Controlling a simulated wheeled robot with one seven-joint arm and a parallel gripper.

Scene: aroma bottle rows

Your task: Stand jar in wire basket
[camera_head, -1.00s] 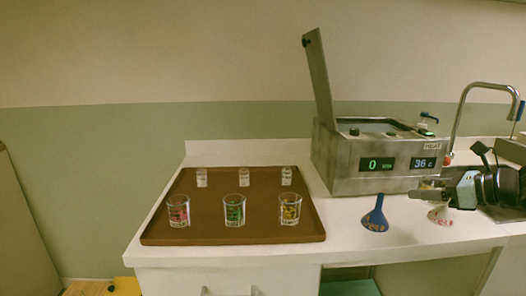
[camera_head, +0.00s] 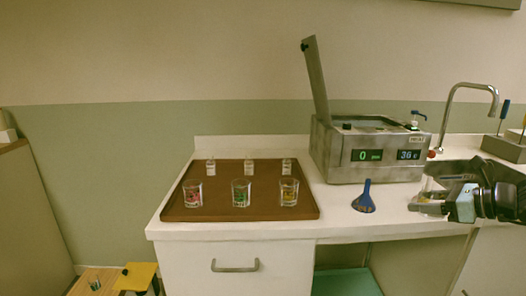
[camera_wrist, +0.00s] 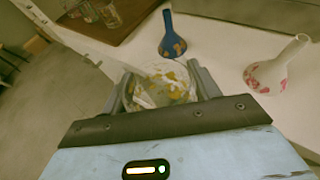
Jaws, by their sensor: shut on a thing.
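My gripper (camera_head: 428,194) is shut on a clear glass jar with a yellow, orange and white pattern (camera_wrist: 162,84). The jar sits between both fingers in the wrist view, its lower part hidden by the gripper body. In the head view the gripper is at the right, in front of the metal heating bath (camera_head: 368,158) and near the counter's front edge. The bath's lid (camera_head: 316,78) stands open. I cannot make out a wire basket in either view; the inside of the bath is barely visible.
A blue flask-shaped vessel (camera_head: 365,200) and a white flowered one (camera_wrist: 276,70) stand on the counter close to the gripper. A brown tray (camera_head: 225,213) at left holds several glasses and small bottles. A tap (camera_head: 462,100) rises at the right.

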